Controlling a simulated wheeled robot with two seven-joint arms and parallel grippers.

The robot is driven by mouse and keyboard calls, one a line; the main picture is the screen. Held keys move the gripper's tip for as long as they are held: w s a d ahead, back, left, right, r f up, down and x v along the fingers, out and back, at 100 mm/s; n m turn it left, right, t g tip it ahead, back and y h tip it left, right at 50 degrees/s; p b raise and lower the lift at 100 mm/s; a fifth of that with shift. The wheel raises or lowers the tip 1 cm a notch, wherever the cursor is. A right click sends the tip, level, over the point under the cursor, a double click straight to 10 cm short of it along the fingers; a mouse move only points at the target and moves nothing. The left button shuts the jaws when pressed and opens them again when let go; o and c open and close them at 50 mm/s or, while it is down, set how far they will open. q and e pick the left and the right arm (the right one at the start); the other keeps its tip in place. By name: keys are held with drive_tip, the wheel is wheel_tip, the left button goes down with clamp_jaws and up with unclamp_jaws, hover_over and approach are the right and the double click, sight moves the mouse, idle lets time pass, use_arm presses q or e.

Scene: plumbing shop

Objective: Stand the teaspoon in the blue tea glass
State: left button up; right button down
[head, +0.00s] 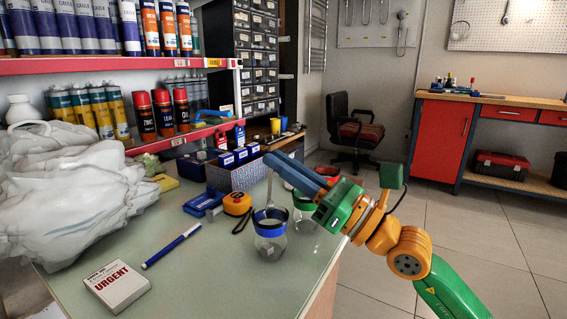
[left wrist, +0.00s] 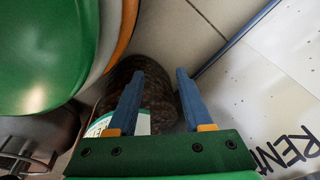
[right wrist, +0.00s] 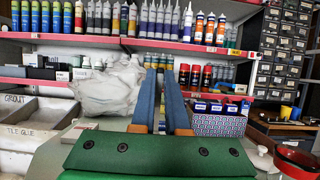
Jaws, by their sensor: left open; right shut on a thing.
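The blue tea glass (head: 271,246), clear with a blue rim, stands upright near the counter's right edge. The teaspoon (head: 269,190) hangs nearly upright above it, its lower end showing at the rim; I cannot tell how far inside it reaches. My right gripper (head: 270,161) is shut on the teaspoon's upper end, above the glass. My left gripper (left wrist: 158,75) is open and empty in the left wrist view, away from the glass.
A green-rimmed glass (head: 304,217) stands just right of and behind the blue one, with a red-rimmed one (head: 327,171) farther back. A tape measure (head: 237,204), a blue marker (head: 172,246) and an URGENT box (head: 117,286) lie left. The front counter is clear.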

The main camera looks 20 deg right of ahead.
sight(271, 182)
wheel_tip(271, 182, down, 3)
drive_tip(key=shift+f+b, duration=0.15)
drive_tip(key=shift+b, duration=1)
drive_tip(key=shift+f+b, duration=0.35)
drive_tip(key=shift+f, duration=0.1)
use_arm(q)
drive_tip(key=shift+w+d+r, duration=0.2)
drive_tip(key=shift+w+d, duration=0.25)
drive_tip(key=shift+w, duration=0.2)
drive_tip(key=shift+w+d+r, duration=0.2)
drive_tip(key=shift+w+d, duration=0.2)
drive_tip(key=shift+w, duration=0.25)
drive_tip(key=shift+w+d+r, duration=0.2)
drive_tip(key=shift+w+d, duration=0.25)
drive_tip(key=shift+w, duration=0.2)
use_arm(e)
drive_tip(key=shift+f, duration=0.15)
drive_tip(key=c, duration=0.8)
unclamp_jaws()
drive_tip(key=shift+c, duration=0.2)
use_arm(q)
drive_tip(key=shift+s+f, duration=0.1)
